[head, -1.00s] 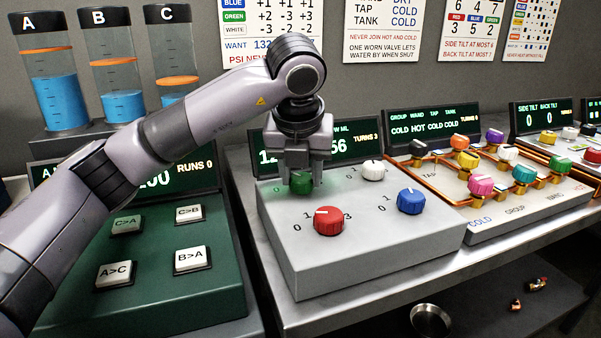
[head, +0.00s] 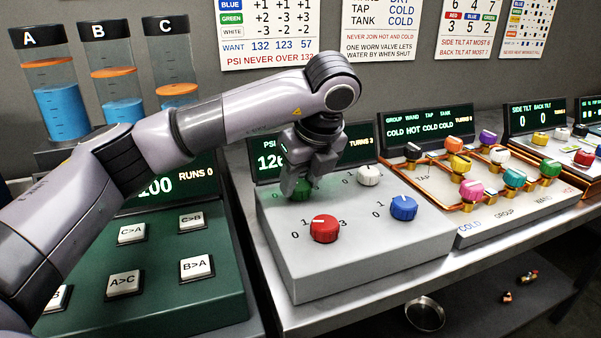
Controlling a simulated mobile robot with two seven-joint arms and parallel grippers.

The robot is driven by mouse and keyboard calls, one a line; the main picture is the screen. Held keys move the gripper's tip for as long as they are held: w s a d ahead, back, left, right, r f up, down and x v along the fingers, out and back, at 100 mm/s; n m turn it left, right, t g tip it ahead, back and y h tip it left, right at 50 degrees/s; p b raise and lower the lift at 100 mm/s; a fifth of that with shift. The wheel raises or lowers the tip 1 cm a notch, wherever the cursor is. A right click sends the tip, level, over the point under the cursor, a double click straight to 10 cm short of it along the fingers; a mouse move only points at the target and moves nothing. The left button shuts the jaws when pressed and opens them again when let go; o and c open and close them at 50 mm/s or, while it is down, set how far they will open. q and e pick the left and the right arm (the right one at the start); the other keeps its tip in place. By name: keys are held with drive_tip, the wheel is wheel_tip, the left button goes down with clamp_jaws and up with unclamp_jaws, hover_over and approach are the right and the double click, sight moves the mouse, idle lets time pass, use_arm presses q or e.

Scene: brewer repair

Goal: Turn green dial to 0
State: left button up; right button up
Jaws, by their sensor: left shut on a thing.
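The green dial (head: 301,189) sits at the back left of the grey dial box (head: 370,254), partly hidden by my gripper. My left gripper (head: 297,192) points down with its fingers on either side of the green dial, shut on it. The dial's pointer is hidden, so its setting cannot be read. The screen (head: 266,160) behind the box is partly covered by my arm; it shows PSI, part of a number and TURNS 3. My right gripper is not in view.
On the same box stand a red dial (head: 324,228), a blue dial (head: 404,208) and a white dial (head: 369,175) close to my gripper. A green button panel (head: 185,308) is at left. A pipe board (head: 500,206) with several coloured knobs is at right.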

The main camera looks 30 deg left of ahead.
sight(309, 206)
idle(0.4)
use_arm(q)
drive_tip(key=o, duration=1.1)
drive_tip(key=shift+c, duration=0.2)
drive_tip(key=p+v, duration=0.1)
drive_tip(key=v, duration=0.5)
drive_tip(key=shift+s+d+r, duration=0.1)
drive_tip(key=shift+d+r, duration=0.1)
drive_tip(key=shift+r, duration=0.4)
